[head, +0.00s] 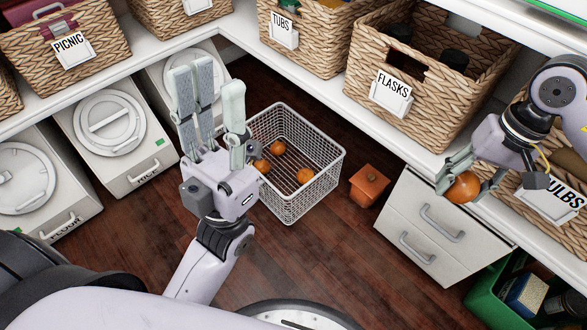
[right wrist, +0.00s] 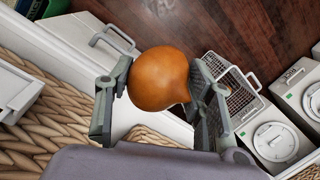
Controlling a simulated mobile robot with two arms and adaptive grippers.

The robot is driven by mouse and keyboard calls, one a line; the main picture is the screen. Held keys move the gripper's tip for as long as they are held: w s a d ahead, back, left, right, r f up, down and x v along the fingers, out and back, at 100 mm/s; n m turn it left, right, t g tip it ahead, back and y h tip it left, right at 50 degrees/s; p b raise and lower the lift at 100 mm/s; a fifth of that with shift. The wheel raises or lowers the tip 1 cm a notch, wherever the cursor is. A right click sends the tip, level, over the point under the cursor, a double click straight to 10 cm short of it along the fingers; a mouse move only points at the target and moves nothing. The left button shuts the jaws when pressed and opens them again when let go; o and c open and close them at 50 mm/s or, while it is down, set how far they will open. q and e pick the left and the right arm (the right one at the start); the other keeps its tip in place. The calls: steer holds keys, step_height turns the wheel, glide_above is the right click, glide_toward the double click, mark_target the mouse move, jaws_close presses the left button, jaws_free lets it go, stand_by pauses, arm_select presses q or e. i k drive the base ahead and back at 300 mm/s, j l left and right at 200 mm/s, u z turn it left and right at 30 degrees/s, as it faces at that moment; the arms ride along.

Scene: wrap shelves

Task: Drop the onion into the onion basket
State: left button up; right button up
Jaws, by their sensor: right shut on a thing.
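The onion (head: 463,188) is round and orange-brown. My right gripper (head: 466,186) is shut on it, in front of the shelf edge at the right of the head view. In the right wrist view the onion (right wrist: 158,78) sits between the fingers of my right gripper (right wrist: 162,85). The onion basket (head: 316,188) is a white wire basket on the floor, open at the top, with three onions inside. It also shows behind the fingers in the right wrist view (right wrist: 241,100), partly hidden. My left gripper (head: 212,90) points up, open and empty, at the basket's left side.
Wicker baskets, including one labelled FLASKS (head: 375,115), line the shelf. White drawers (head: 425,222) stand below my right gripper. A green crate (head: 487,302) is at lower right. White bins (head: 122,135) stand left.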

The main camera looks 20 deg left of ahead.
mark_target(278, 187)
steer(key=i+j+z, duration=0.15)
steer(key=j+z, duration=0.15)
steer(key=j, duration=0.15)
steer(key=i+j+z, duration=0.1)
steer(key=j+z, duration=0.25)
steer(key=j, duration=0.15)
steer(key=j+z, duration=0.3)
steer(key=j, duration=0.85)
steer(key=i+j, duration=0.1)
steer(key=j, duration=0.5)
